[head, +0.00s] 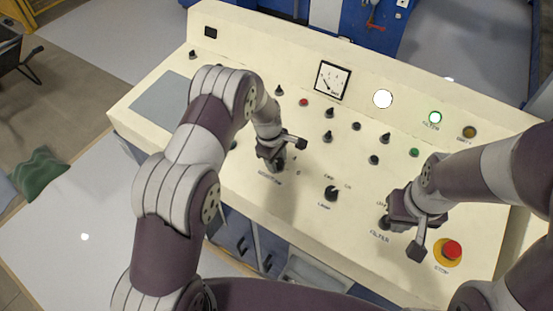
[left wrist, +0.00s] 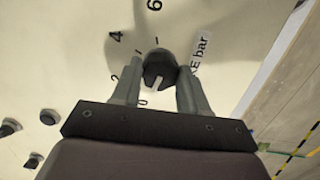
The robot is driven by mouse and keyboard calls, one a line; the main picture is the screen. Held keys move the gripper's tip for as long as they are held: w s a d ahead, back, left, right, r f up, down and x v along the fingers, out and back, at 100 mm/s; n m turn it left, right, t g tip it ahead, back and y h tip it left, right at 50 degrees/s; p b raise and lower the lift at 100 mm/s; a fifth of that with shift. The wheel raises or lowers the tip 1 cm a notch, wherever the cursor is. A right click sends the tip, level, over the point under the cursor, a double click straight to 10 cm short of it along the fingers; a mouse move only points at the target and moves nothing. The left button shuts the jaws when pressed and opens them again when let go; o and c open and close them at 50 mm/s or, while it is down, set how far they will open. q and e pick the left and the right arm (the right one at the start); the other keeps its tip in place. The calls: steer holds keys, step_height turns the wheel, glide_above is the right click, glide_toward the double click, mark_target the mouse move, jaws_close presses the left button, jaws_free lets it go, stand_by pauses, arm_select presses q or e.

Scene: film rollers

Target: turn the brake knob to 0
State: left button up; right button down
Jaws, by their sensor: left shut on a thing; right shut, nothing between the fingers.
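The brake knob (left wrist: 158,66) is black with a white pointer mark, on the cream panel with a printed scale. In the left wrist view its mark points down and slightly left, close to the 0 (left wrist: 142,102); the 2, 4 and 6 run up around it. My left gripper (left wrist: 160,82) is shut on the knob, one finger on each side. In the head view my left gripper (head: 276,163) is over the panel's front middle and mostly hides the knob. My right gripper (head: 387,222) is shut and empty, low over the panel by the FILTER label.
A black lamp knob (head: 331,193) stands between my grippers. A red stop button (head: 452,250) on a yellow base is right of my right gripper. Several switches, lights and a gauge (head: 331,80) stand further back on the panel.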

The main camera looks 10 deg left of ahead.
arm_select(q)
steer(key=o, duration=1.1)
steer(key=shift+c, duration=0.2)
steer(key=shift+r, duration=0.4)
step_height(320, 180, up, 12)
steer(key=a+b, duration=0.1)
steer(key=b, duration=0.1)
steer(key=shift+s+a+b, duration=0.3)
steer(key=shift+b, duration=0.1)
steer(key=shift+f, duration=0.1)
